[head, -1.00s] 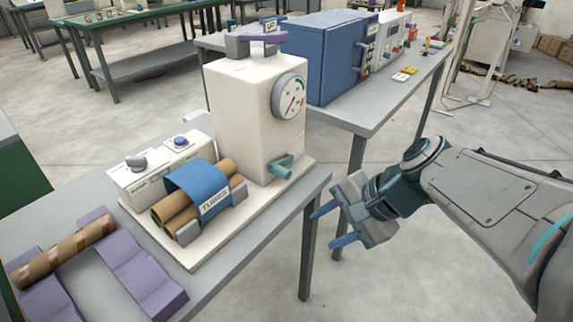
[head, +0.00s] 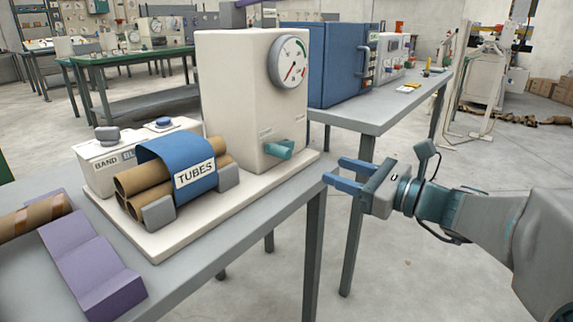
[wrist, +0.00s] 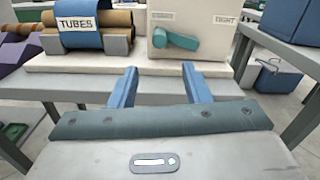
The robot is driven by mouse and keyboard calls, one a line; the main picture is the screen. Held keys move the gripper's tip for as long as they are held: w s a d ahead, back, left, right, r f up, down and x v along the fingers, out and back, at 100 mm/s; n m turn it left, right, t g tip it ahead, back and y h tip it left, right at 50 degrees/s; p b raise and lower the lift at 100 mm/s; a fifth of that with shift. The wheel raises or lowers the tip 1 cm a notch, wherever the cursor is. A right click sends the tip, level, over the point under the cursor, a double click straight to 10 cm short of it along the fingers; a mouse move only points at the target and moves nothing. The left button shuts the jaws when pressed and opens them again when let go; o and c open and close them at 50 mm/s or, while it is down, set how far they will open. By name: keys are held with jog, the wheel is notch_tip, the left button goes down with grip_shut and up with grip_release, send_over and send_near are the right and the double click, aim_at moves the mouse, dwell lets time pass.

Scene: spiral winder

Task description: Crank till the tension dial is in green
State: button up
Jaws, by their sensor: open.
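The cream winder box (head: 240,100) stands on a cream base plate on the grey table. Its round tension dial (head: 289,61) is near the top of the front face, with a green arc at upper right. The red needle points to the lower left, away from the green. The teal crank (head: 281,150) sticks out low on the same face; it also shows in the wrist view (wrist: 176,40) between small labels, the right one reading TIGHT. My gripper (head: 333,170) is open and empty, right of the crank and apart from it. In the wrist view my blue fingers (wrist: 157,84) point toward the box below the crank.
Cardboard tubes (head: 135,180) under a blue TUBES band sit left of the box, beside a switch unit (head: 110,165). Purple cradles (head: 90,265) are at front left. A blue cabinet (head: 330,62) stands on the table behind. Open floor lies right of the tables.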

aim_at(289, 154)
jog(key=b+x, duration=0.3)
jog(key=x, duration=1)
jog(key=shift+w+a, duration=0.2)
jog(key=shift+a, duration=0.1)
grip_shut()
